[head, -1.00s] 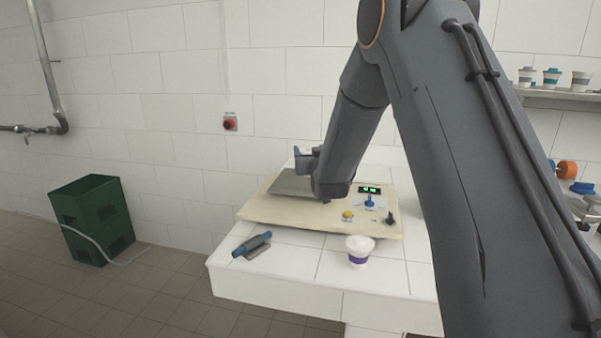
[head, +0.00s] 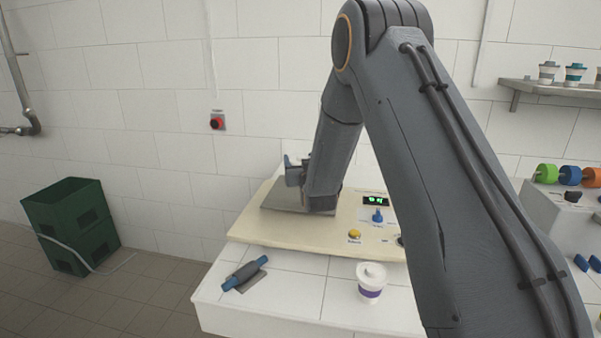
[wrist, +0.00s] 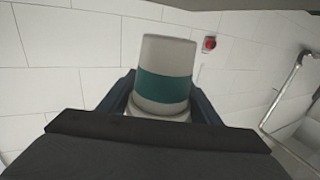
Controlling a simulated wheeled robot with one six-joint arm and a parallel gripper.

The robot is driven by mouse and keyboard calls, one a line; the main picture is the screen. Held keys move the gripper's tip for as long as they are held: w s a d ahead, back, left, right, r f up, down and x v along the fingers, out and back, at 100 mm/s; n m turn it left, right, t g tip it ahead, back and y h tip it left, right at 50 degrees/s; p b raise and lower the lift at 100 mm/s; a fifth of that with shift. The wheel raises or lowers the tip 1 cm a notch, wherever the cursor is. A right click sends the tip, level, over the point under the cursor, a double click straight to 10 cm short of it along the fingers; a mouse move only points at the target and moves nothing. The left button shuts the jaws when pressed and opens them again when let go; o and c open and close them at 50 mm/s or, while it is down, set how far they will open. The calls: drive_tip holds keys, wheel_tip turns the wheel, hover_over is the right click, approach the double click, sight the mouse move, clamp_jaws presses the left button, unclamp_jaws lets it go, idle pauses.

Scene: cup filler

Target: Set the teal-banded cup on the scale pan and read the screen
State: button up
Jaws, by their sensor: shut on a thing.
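The teal-banded cup (wrist: 164,82) is white with a wide teal band. In the wrist view it sits between the two fingers of my gripper (wrist: 160,112), which is shut on it. In the head view my gripper (head: 297,172) is at the scale pan (head: 275,195), a grey plate on a cream scale body. My arm hides the cup there, so I cannot tell whether it touches the pan. The scale's small screen (head: 375,201) shows green digits, too small to read surely.
A yellow button (head: 354,235) and blue knob (head: 377,215) sit on the scale. Lidded cups (head: 575,73) stand on a shelf. Green crates (head: 72,225) are on the floor.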

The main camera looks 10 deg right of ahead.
drive_tip(key=shift+f+p, duration=0.6)
drive_tip(key=shift+f, duration=1.6)
drive_tip(key=shift+f, duration=0.15)
drive_tip(key=o, duration=1.2)
drive_tip(key=shift+s, duration=0.25)
drive_tip(key=s+b, duration=0.3)
drive_tip(key=s, duration=0.8)
drive_tip(key=shift+s, duration=0.3)
drive_tip(key=shift+d, duration=0.1)
